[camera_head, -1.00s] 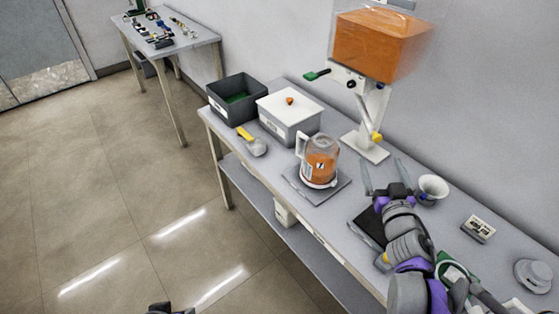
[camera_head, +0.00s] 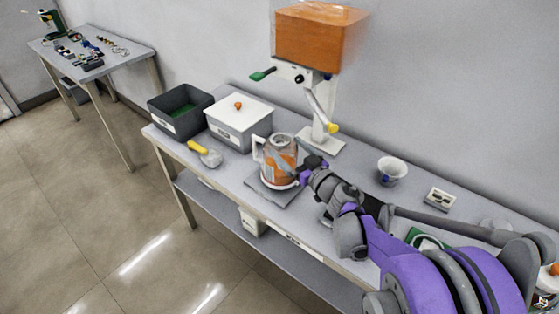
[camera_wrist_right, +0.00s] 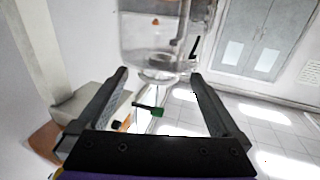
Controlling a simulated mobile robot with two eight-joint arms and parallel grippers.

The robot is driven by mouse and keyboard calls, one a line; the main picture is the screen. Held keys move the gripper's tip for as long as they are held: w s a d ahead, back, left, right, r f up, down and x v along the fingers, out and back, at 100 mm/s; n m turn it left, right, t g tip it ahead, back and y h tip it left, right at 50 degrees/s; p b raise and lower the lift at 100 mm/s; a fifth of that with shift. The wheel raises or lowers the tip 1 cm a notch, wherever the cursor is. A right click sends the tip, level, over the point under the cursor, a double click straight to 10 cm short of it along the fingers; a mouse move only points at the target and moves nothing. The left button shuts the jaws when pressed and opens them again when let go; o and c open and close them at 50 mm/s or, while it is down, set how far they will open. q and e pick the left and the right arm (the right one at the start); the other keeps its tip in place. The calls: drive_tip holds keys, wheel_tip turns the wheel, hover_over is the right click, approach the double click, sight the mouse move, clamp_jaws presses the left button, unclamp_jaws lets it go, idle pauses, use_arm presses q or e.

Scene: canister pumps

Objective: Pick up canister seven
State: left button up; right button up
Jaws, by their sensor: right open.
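Canister seven (camera_head: 279,152) is a clear jug with orange contents and a white handle on its left. It stands upright on a grey square plate (camera_head: 262,192) on the bench. My right gripper (camera_head: 288,150) is open at its right side, with a finger overlapping the jug in the head view. In the right wrist view the clear canister (camera_wrist_right: 155,55) appears at the top centre, at or just beyond the tips of the open fingers (camera_wrist_right: 158,78). Contact cannot be told. The canister's number is hidden in the head view. My left gripper is not in view.
Behind the canister stands a dispenser with an orange hopper (camera_head: 318,40) and green handle (camera_head: 262,75). A white-lidded box (camera_head: 240,112), dark bin (camera_head: 182,98) and yellow-handled scoop (camera_head: 205,153) lie left. A white cup (camera_head: 392,168) stands behind my right arm.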

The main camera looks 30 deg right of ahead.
drive_tip(key=shift+w+a, duration=0.1)
drive_tip(key=shift+w, duration=1.4)
clamp_jaws()
